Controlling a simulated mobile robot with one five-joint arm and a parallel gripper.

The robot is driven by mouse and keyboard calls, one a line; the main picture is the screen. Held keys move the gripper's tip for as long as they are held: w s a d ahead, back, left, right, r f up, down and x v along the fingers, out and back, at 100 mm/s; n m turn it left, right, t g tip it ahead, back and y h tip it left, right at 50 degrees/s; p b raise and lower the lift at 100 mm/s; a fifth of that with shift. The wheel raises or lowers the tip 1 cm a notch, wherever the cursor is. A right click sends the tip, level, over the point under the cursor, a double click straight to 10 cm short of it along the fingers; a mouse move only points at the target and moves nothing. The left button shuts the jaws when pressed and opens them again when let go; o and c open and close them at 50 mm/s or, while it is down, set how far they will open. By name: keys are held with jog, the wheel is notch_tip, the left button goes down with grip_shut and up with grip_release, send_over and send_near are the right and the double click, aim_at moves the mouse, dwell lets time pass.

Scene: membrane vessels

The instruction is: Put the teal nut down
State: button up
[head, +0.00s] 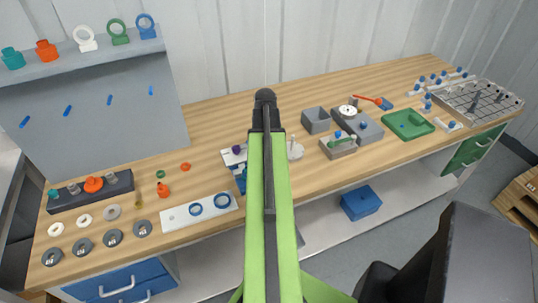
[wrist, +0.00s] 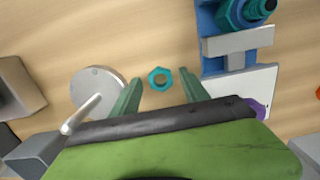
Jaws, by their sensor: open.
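A small teal nut (wrist: 160,84) lies on the wooden table in the wrist view, its hole facing up. My gripper (wrist: 160,75) is open, with one green finger on each side of the nut and a visible gap to both. In the head view my own arm hides the gripper and this nut. A blue fixture with a grey clamp bar (wrist: 238,41) holds a larger teal threaded part (wrist: 240,12) to the right of the nut.
A round grey disc (wrist: 97,88) with a light handle stands close left of my gripper. A white plate (wrist: 240,92) and purple knob (wrist: 257,108) are at right. In the head view, a white strip with blue rings (head: 180,217) and grey bins (head: 316,120) flank my arm.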

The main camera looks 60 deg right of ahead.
notch_tip(320, 180, up, 12)
jog(key=p, duration=1.1)
jog(key=shift+w+d+f, duration=0.15)
jog(key=shift+w+d, duration=0.1)
jog(key=shift+w, duration=0.1)
jog(key=w+a+n, duration=0.3)
jog(key=w+a, duration=1.3)
jog(key=a, duration=0.4)
jog(key=w+a+n, duration=0.2)
jog(key=a, duration=1.3)
jog(key=w+a+n, duration=0.2)
jog(key=a, duration=1.3)
jog(key=shift+w+a+t, duration=0.15)
jog(key=shift+w+t, duration=0.15)
jog(key=shift+w, duration=0.1)
jog(key=shift+f, duration=0.1)
